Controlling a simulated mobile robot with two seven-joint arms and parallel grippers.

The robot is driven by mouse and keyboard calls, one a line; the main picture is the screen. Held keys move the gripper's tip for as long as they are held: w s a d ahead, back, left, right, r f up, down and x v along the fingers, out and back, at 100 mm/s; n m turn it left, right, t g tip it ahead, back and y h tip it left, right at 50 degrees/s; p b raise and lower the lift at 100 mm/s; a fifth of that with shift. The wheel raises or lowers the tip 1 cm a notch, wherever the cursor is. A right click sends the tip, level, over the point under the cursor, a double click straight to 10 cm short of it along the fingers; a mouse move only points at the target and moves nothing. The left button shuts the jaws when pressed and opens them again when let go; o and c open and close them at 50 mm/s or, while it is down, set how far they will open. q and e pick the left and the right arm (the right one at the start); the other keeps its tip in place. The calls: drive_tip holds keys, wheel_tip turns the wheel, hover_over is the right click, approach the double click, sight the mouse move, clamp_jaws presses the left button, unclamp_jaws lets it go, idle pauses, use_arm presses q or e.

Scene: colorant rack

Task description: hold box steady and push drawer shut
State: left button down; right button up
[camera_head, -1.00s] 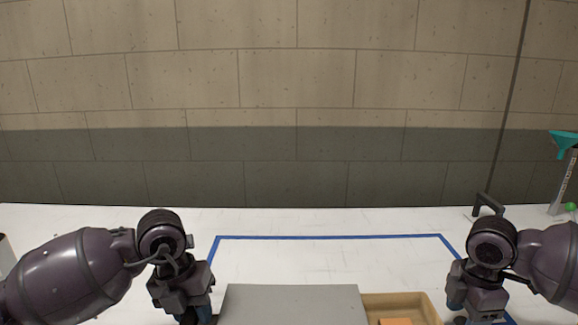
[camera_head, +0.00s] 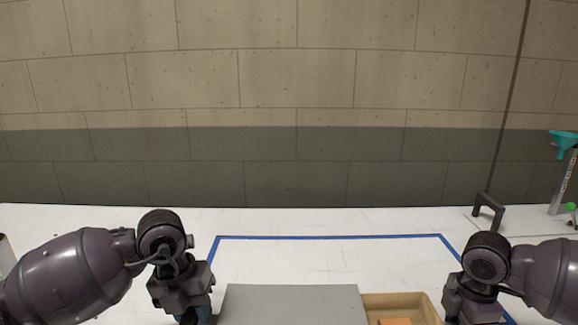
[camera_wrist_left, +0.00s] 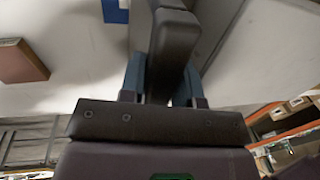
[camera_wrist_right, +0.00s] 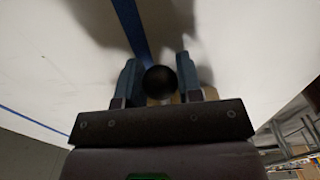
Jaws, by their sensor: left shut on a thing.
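The grey box (camera_head: 292,304) sits at the bottom middle of the head view, its near part cut off. Its tan drawer (camera_head: 433,310) sticks out to the right, with an orange thing (camera_head: 397,321) inside. My left gripper (camera_wrist_left: 162,75) is shut on a dark handle-like bar (camera_wrist_left: 174,40), at the box's left side. Its fingertips are below the head view's edge. My right gripper (camera_wrist_right: 158,78) is at the drawer's right end. A round black knob (camera_wrist_right: 160,82) shows between its fingers; I cannot tell whether they touch it.
A blue tape outline (camera_head: 330,236) marks the white table (camera_head: 120,215). A dark bracket-like handle (camera_head: 488,208) stands behind my right wrist. The table behind the box is clear.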

drive_tip(key=shift+c, duration=0.3)
drive_tip(key=shift+a, duration=0.15)
drive_tip(key=shift+a, duration=2.1)
drive_tip(key=shift+a, duration=1)
